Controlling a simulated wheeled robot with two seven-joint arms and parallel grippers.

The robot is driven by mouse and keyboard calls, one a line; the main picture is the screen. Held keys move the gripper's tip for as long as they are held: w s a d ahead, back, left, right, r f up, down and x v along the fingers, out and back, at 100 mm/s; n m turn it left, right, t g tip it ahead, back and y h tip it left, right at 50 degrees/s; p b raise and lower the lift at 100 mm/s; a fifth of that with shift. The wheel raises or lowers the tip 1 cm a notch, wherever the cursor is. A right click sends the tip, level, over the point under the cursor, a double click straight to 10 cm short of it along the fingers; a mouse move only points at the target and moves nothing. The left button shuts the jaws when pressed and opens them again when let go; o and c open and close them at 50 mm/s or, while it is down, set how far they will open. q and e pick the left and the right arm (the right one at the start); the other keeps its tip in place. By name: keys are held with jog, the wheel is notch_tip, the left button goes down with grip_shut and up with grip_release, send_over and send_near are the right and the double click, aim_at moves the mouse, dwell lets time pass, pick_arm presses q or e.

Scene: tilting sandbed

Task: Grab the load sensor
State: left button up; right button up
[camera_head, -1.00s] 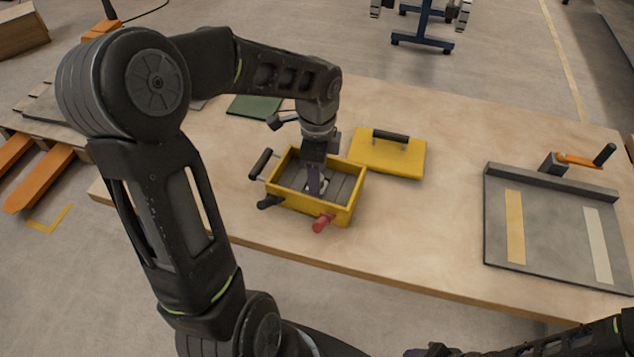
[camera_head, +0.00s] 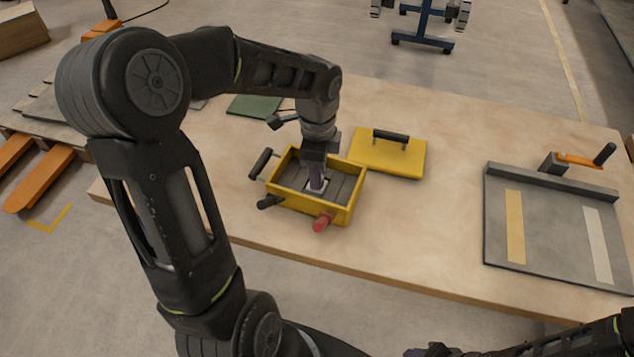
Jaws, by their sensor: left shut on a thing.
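The yellow open-topped box (camera_head: 345,215) stands on the wooden table with a dark grey slatted inside. A small pale piece, apparently the load sensor (camera_head: 322,188), is inside the box, mostly hidden by my fingers. My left gripper (camera_head: 316,186) reaches straight down into the box and is shut on this piece. Whether the piece touches the box floor cannot be told. Part of my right gripper (camera_head: 428,351) shows at the bottom edge, cut off by the frame; its jaws cannot be made out.
Dark handles and a red knob (camera_head: 322,221) stick out from the box. A yellow lid (camera_head: 386,159) with a black handle lies behind it to the right. A grey tilting plate (camera_head: 555,225) with two strips and an orange lever is at the right. The table between is clear.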

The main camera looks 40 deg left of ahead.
pick_arm(q)
jog(key=shift+r, duration=0.1)
grip_shut()
notch_tip(320, 180, up, 10)
dwell(0.5)
dwell(0.5)
